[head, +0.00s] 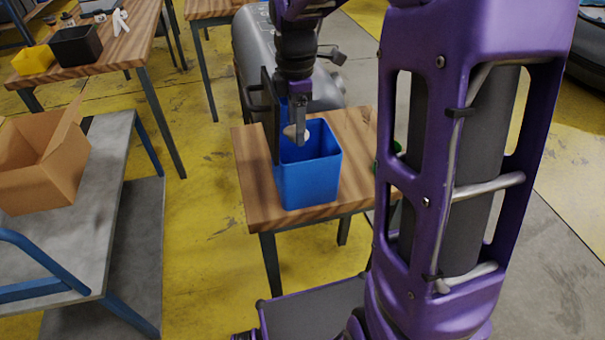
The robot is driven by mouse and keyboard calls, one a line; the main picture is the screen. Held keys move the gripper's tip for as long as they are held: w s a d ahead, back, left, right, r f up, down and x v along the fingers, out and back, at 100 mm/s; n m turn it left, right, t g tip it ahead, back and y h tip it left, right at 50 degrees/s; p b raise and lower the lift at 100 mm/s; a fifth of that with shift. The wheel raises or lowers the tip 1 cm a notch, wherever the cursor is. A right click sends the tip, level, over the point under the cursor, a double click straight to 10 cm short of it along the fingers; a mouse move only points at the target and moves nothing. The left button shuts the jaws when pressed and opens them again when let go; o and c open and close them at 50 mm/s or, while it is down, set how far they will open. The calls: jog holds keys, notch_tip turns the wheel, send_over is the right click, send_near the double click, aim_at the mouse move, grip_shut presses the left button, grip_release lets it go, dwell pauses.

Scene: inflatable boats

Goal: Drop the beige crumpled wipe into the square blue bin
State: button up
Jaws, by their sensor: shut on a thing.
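The square blue bin (309,182) stands upright on a small wooden table in the middle of the head view. My gripper (297,132) points down over the bin's opening, its fingertips at about the level of the rim. It is shut on the beige crumpled wipe (290,131), a small pale lump showing at the fingers. The fingers hide part of the wipe and of the bin's back wall. I cannot tell whether the wipe is just above the rim or just inside it.
The small wooden table (254,189) has some bare top left of the bin. A green thing (397,147) is mostly hidden behind my arm. A grey cart (95,165) with an open cardboard box (40,165) stands left. A black bin (75,46) and yellow bin (33,61) sit on another table.

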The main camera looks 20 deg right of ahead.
jog(key=o, duration=1.4)
jog(key=shift+r, duration=0.15)
notch_tip(320, 180, up, 17)
jog(key=p, duration=0.3)
jog(key=shift+r+p, duration=0.15)
jog(key=shift+p, duration=0.15)
jog(key=shift+w, duration=0.1)
